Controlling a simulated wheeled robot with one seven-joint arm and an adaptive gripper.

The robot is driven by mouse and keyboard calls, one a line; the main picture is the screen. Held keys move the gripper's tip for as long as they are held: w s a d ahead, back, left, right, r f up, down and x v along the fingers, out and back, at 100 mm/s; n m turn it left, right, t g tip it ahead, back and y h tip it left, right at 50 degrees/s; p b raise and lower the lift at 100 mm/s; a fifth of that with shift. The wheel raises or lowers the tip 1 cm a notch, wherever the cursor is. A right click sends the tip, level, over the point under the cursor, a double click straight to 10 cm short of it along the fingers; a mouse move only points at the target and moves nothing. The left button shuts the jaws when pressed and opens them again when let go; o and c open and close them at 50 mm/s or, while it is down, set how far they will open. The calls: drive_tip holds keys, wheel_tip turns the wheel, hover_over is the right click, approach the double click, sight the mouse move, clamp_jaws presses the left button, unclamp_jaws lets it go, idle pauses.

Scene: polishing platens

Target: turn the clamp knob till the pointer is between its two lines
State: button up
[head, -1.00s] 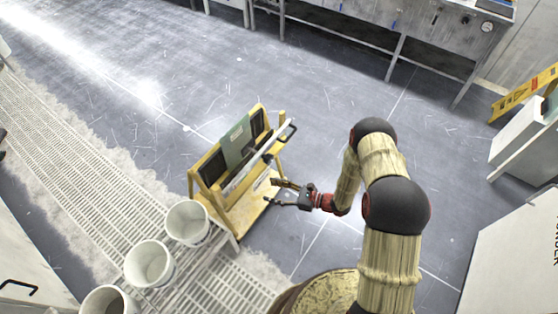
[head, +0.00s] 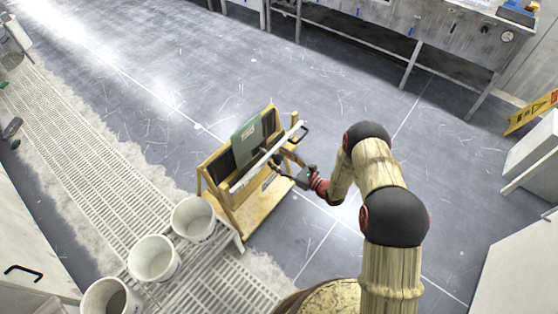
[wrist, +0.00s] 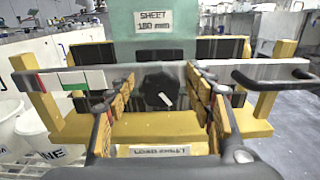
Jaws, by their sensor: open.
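The black clamp knob (wrist: 158,84) sits mid-bar in the wrist view, with a short slanted white mark on its face. My gripper (wrist: 160,92) is open, its fingers left and right of the knob; contact cannot be told. The pale clamp bar (wrist: 240,70) crosses the yellow stand (wrist: 125,128) in front of a green sheet (wrist: 178,48) labelled "SHEET 150 mm". A small white, green and red scale (wrist: 82,78) is on the bar's left part; I cannot make out a pointer or two lines there. In the head view my gripper (head: 284,165) is at the bar (head: 262,162), hiding the knob.
White buckets (head: 153,259) stand in a row on the grating left of the stand. A black handle (wrist: 275,80) sticks out at the bar's right end. A "LOAD SHEET" label (wrist: 158,150) is low on the stand. The floor (head: 330,100) behind is clear.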

drive_tip(key=shift+c, duration=1.2)
drive_tip(key=c, duration=0.9)
